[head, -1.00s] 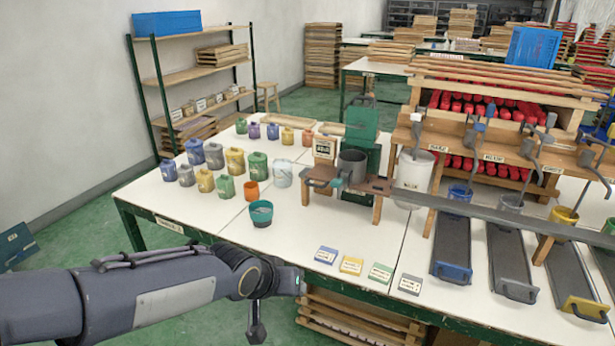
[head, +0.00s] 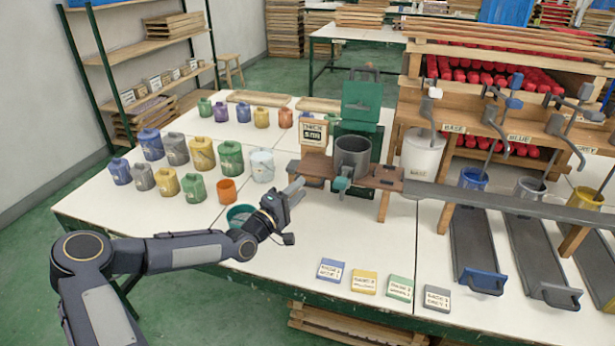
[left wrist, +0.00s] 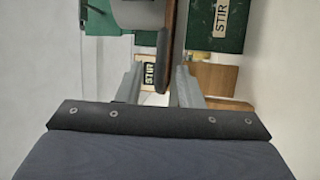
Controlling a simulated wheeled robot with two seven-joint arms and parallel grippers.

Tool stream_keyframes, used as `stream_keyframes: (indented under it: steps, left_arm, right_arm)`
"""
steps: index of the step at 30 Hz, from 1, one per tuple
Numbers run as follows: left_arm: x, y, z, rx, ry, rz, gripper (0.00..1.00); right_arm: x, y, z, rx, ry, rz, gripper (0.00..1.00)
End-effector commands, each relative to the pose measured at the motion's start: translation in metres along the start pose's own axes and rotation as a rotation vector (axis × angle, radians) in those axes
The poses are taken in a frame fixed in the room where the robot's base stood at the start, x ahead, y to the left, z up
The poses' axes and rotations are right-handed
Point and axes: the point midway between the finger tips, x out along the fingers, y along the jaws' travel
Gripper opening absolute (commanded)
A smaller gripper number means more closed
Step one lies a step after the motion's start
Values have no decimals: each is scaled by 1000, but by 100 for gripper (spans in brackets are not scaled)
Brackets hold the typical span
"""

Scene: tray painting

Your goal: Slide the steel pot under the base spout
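The steel pot (head: 353,155) is a grey cylinder standing on a low wooden bench (head: 390,174), in front of a green machine. Its handle (head: 342,184) points toward me. The base spout (head: 427,112) is a grey curved piece on the wooden rack, right of the pot, above a white tub. My left gripper (head: 297,189) is left of the pot, apart from it, with its fingers toward the bench. In the left wrist view its fingers (left wrist: 158,82) are spread and empty; a grey body, apparently the pot (left wrist: 138,14), and a dark handle-like piece (left wrist: 163,55) lie ahead. My right gripper is not seen.
A teal bowl (head: 238,213) is partly behind my left wrist. Several coloured jugs stand at the left. A white tub (head: 423,157) stands below the base spout. A long grey rail (head: 480,200) runs right from the bench. Labelled cards (head: 364,281) lie near the front edge.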

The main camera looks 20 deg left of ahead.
Motion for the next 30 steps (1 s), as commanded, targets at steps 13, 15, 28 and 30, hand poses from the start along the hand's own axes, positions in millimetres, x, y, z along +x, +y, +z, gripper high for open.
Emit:
stream_keyframes:
  steps: [13,15,28,30]
  left_arm:
    - [56,-1,1,1,-1,-4,33]
    - [57,-1,1,1,-2,-4,33]
    - [57,0,1,2,-1,-3,3]
    - [57,0,1,2,-1,-1,0]
  right_arm:
    - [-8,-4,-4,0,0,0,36]
    - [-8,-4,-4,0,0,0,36]
    - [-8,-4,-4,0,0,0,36]
    - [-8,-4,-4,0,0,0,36]
